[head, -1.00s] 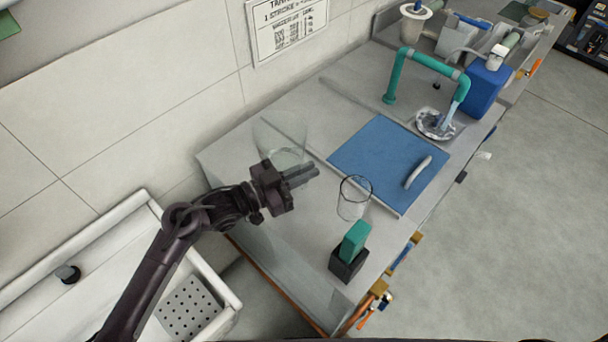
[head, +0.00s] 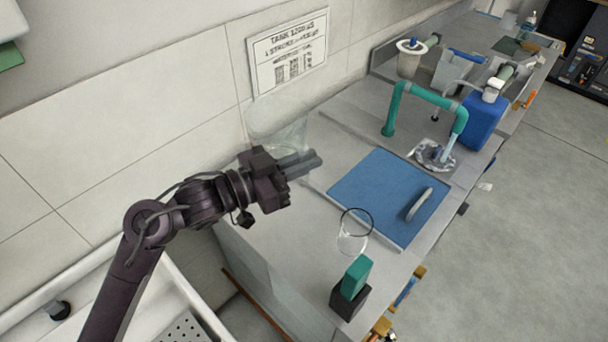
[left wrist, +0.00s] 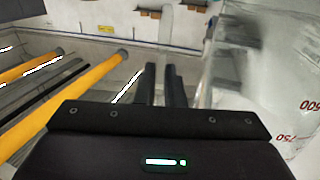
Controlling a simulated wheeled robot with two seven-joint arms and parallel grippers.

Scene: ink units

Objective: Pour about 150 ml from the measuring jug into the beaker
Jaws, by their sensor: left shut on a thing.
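The measuring jug (head: 278,128) is a large, clear vessel by the wall, faint against the pale background in the head view. In the left wrist view the jug (left wrist: 283,85) fills the right side, with marks such as 500 and 750 showing. My left gripper (head: 318,160) is shut on the jug, its fingers in front of the jug's lower part in the head view; the exact grip is hard to see. The beaker (head: 353,243) is a clear glass with a dark rim, upright on the counter to the right of and below the gripper. The liquid level is not clear.
A green block in a black holder (head: 350,300) stands close in front of the beaker. A blue mat (head: 378,190) with a pale handle lies behind it. A teal pipe (head: 425,92) and a blue container (head: 483,118) stand farther back. A white sink (head: 190,290) is at lower left.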

